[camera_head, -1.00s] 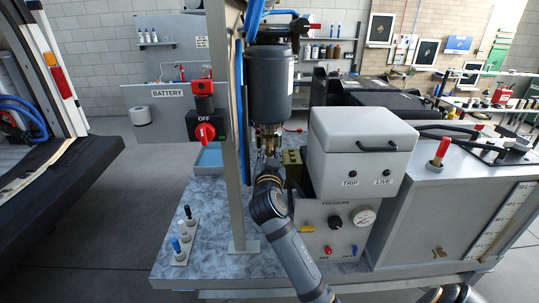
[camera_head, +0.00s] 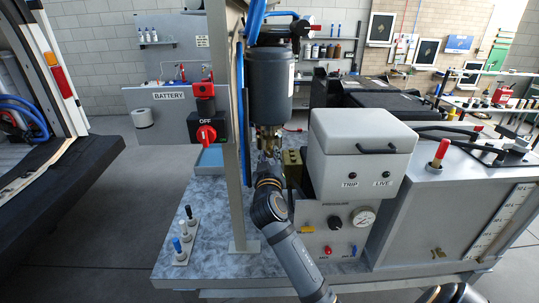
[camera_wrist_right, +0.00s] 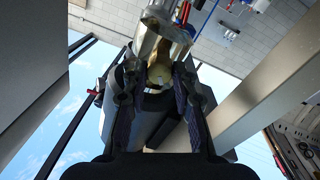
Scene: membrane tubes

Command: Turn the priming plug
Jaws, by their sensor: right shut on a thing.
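The priming plug (camera_wrist_right: 159,73) is a pale brass-coloured piece under the metal fitting in the right wrist view. My right gripper (camera_wrist_right: 158,84) is shut on it, with one dark finger on each side. In the head view my right gripper (camera_head: 268,157) reaches up from below to the brass fitting (camera_head: 268,132) under the dark cylindrical housing (camera_head: 270,85). The plug itself is hard to make out there, hidden by the gripper and fitting. My left gripper is not in view.
A grey post (camera_head: 233,150) with blue hoses stands just left of the gripper. A white box (camera_head: 360,145) marked TRIP and LIVE and a brass block (camera_head: 291,165) are close on the right. The red battery switch (camera_head: 206,134) is at left.

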